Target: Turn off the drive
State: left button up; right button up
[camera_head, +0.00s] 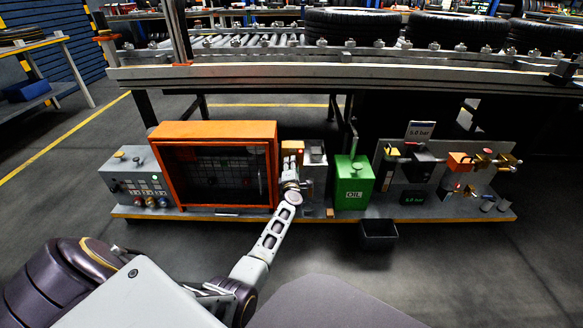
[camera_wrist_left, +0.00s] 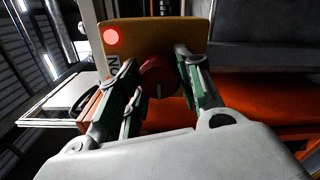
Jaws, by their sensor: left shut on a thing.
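A yellow-orange switch box (camera_head: 292,147) stands just right of the orange-framed cabinet in the head view. In the left wrist view the switch box (camera_wrist_left: 190,34) carries a lit red lamp (camera_wrist_left: 111,36), a white label (camera_wrist_left: 111,67) with partly visible letters, and a round dark-red knob (camera_wrist_left: 158,76). My left gripper (camera_head: 291,176) reaches the front of the box. In the wrist view its two green-sided fingers (camera_wrist_left: 157,80) stand on either side of the knob, shut on it. The fingers hide part of the box. My right gripper is not in view.
The orange-framed cabinet (camera_head: 216,187) is close on the left, a green oil can (camera_head: 353,182) on the right. A grey control box (camera_head: 139,177) and a valve panel (camera_head: 450,168) stand farther out. The conveyor with tyres (camera_head: 350,25) runs above. A black bin (camera_head: 379,235) hangs in front.

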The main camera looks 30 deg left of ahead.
pick_arm(q)
jog(key=shift+f, duration=0.1)
jog(key=o, duration=1)
jog(key=shift+o, duration=0.2)
jog(key=shift+m, duration=0.3)
